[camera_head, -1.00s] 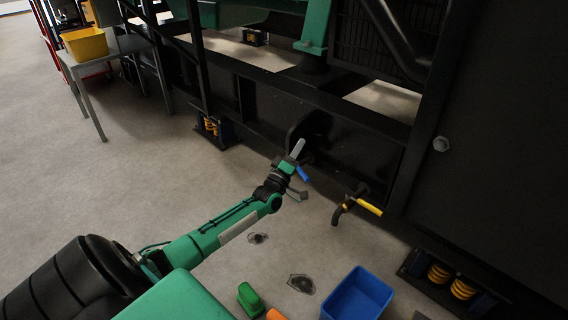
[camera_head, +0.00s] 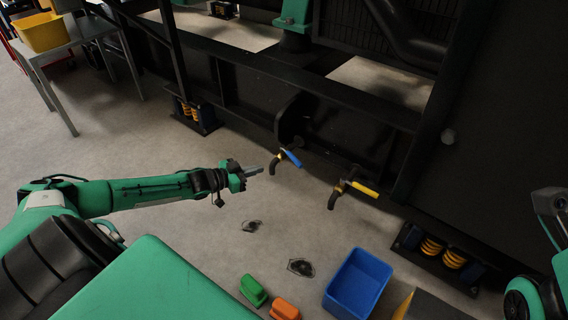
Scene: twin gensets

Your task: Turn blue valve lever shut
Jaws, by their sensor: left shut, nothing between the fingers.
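The blue valve lever (camera_head: 291,158) sits on a small tap with a brass body and a dark downturned spout, low on the black genset frame. It slants down to the right. My left gripper (camera_head: 257,170) is shut and empty, just left of the blue lever's tap; a small gap seems to lie between them. A second tap with a yellow lever (camera_head: 364,188) is on the frame further right. My right arm shows only in part at the right edge, and its gripper is out of view.
A blue bin (camera_head: 358,284), a green object (camera_head: 253,291) and an orange object (camera_head: 284,309) are at the bottom. Orange springs (camera_head: 431,247) stand under the frame at right. A yellow bin (camera_head: 41,32) is on a table at upper left.

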